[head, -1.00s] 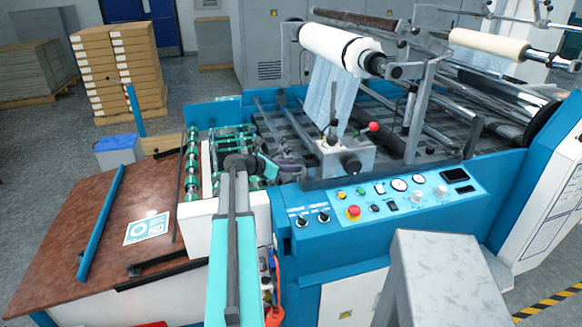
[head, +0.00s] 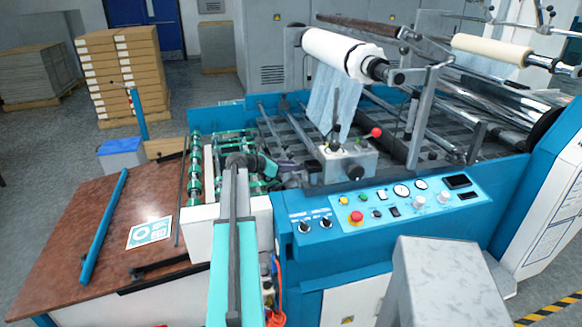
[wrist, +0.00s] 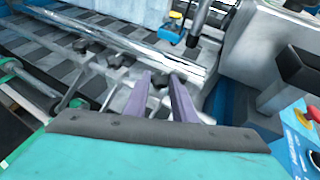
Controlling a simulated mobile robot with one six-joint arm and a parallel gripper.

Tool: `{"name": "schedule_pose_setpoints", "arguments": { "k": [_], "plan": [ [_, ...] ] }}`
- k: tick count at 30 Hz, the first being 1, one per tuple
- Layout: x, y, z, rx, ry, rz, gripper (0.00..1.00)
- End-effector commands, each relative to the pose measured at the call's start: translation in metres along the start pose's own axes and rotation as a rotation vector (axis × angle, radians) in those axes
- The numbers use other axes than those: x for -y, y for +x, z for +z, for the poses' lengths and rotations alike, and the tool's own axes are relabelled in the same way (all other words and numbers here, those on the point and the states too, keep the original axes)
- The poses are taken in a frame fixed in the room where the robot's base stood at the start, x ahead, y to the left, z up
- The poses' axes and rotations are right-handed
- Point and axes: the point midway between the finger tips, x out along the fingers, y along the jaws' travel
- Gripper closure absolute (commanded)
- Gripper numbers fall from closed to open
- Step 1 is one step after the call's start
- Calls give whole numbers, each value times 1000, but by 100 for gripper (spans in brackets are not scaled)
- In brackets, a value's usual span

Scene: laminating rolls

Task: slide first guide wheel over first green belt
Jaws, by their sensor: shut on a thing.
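My gripper (wrist: 161,84) shows in the wrist view as two purple fingers pointing ahead, shut on a small dark part (wrist: 157,83) that I take to be the first guide wheel. Its shape is mostly hidden between the fingertips. It is close to a metal bar with dark knobs (wrist: 120,60). In the head view my gripper (head: 291,180) is small and partly hidden by my arm, beside the feed section. Green belts with rollers (head: 195,172) lie left of it. Which belt is the first I cannot tell.
The lever box with a red knob (head: 348,160) stands just right of my gripper. A control panel (head: 400,202) faces me. A white film roll (head: 340,54) hangs above. A brown table (head: 150,190) with a blue bar (head: 104,225) lies left.

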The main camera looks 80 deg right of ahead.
Motion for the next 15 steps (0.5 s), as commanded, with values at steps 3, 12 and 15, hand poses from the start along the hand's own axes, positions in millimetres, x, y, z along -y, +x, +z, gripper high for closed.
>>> {"name": "schedule_pose_setpoints", "arguments": {
  "k": [3, 12, 15],
  "plan": [
    [0, -1, 0, 1, 0, 1, 70],
    [0, 0, 0, 1, 0, 0, 59],
    [0, -1, 0, 0, 0, 0, 59]
  ]
}}
